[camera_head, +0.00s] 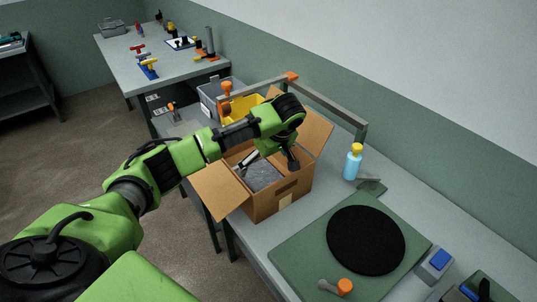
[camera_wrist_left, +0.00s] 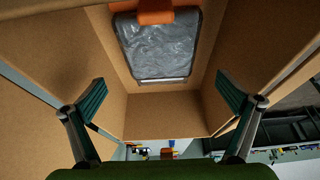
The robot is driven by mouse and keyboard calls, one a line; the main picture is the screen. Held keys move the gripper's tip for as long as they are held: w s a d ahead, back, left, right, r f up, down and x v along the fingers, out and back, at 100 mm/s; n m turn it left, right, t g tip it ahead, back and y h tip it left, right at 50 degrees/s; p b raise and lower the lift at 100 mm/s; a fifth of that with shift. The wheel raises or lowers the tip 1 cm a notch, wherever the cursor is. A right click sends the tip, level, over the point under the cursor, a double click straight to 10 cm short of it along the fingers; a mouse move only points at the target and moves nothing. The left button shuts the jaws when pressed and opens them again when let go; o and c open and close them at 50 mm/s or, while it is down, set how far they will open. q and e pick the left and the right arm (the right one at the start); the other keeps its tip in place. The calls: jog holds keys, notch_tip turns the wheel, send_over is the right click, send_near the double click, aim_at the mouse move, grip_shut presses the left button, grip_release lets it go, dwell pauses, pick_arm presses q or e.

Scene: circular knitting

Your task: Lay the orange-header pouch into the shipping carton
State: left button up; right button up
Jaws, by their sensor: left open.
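The shipping carton (camera_head: 280,198) is an open brown cardboard box on the bench with its flaps spread. The pouch, grey and clear with an orange header (camera_wrist_left: 143,17), lies flat on the carton floor in the left wrist view; its grey body (camera_head: 264,177) also shows inside the carton in the head view. My left gripper (camera_head: 272,160) reaches down into the carton mouth. In the left wrist view its two fingers (camera_wrist_left: 163,92) are spread wide and empty, apart from the pouch. My right gripper is not in view.
A green mat (camera_head: 300,246) with a black disc (camera_head: 366,240) lies right of the carton. A blue bottle with a yellow cap (camera_head: 352,162) stands behind the mat. A yellow bin (camera_head: 238,110) and a metal frame (camera_head: 335,104) stand behind the carton.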

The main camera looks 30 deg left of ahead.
pick_arm(q)
jog(key=b+v, duration=0.1)
jog(key=v, duration=0.6)
jog(key=shift+d+r, duration=0.15)
jog(key=shift+r, duration=0.05)
